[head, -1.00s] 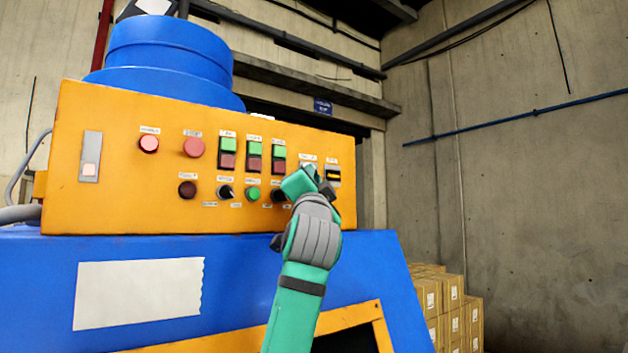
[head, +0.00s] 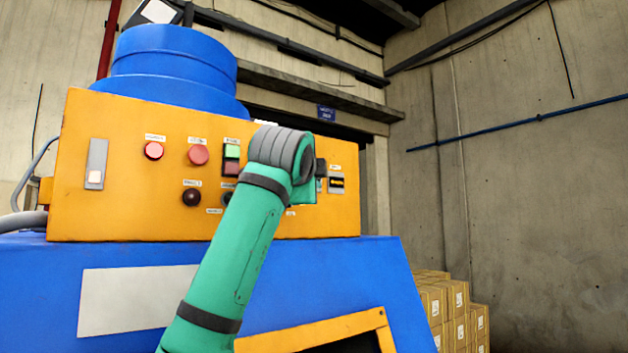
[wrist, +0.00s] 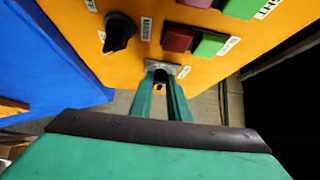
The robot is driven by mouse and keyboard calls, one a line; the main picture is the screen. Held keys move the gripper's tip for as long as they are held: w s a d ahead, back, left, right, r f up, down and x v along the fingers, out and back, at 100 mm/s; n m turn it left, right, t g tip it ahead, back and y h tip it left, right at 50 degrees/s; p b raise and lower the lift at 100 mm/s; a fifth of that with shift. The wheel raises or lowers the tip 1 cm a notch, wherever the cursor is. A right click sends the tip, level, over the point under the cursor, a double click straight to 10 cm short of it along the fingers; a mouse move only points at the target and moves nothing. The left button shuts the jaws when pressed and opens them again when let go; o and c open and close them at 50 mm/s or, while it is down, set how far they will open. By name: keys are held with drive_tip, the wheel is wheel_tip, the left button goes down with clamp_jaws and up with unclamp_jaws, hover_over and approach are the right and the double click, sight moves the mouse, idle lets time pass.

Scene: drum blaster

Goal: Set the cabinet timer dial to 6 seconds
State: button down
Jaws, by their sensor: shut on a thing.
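The orange cabinet panel (head: 110,215) carries the controls. My gripper (wrist: 160,88) is at the panel's right part, its two green fingers shut on a small control with a grey plate (wrist: 162,67), which I take to be the timer dial. The dial's setting cannot be read.
A black selector knob (wrist: 120,33), a red button (wrist: 178,38) and a green button (wrist: 210,45) sit close to my fingers. Red buttons (head: 154,151) are farther left. Cardboard boxes (head: 455,310) are stacked at right.

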idle(0.3)
drive_tip(key=c, duration=1.7)
unclamp_jaws()
drive_tip(key=shift+d, duration=0.1)
drive_tip(key=shift+o, duration=0.2)
drive_tip(key=s+a, duration=0.1)
drive_tip(key=s, duration=0.9)
drive_tip(key=shift+s+a, duration=0.3)
drive_tip(key=shift+a, duration=0.05)
